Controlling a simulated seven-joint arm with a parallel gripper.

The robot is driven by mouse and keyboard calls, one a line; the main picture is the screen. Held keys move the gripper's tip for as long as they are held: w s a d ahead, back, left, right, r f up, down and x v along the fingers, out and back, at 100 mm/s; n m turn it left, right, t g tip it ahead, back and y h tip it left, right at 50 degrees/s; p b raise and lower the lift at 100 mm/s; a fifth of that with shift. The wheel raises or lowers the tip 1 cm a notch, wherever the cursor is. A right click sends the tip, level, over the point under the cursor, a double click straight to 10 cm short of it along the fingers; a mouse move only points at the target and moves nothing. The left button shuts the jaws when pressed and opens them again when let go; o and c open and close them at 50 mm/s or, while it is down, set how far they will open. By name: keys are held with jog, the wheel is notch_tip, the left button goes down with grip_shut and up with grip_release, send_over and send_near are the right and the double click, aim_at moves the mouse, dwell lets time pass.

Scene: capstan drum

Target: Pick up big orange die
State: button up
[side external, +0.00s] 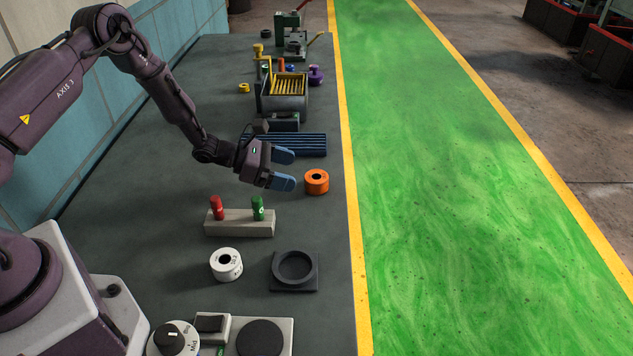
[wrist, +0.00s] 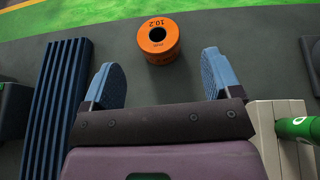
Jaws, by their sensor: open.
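The big orange die (side external: 316,182) is a short round ring with a dark hole, lying on the grey bench near its right edge. In the wrist view the die (wrist: 158,46) shows dark lettering on its side and sits ahead of the fingertips, roughly centred between them. My gripper (side external: 289,169) has blue fingers spread apart, empty, just left of the die in the side view. The gripper (wrist: 163,75) also shows in the wrist view, with nothing between its fingers. The die is apart from both fingers.
A blue ribbed block (side external: 298,144) lies behind the gripper. A pale block (side external: 238,223) with red and green pegs stands in front. A white ring (side external: 226,264) and black round-recess holder (side external: 294,269) are nearer. A yellow-slatted box (side external: 284,96) stands farther back.

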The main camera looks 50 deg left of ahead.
aim_at(321, 177)
jog(key=x, duration=0.7)
jog(key=shift+w+f, duration=0.1)
jog(key=shift+w, duration=0.15)
jog(key=shift+c, duration=0.5)
jog(key=c, duration=1.3)
jog(key=shift+r, duration=0.2)
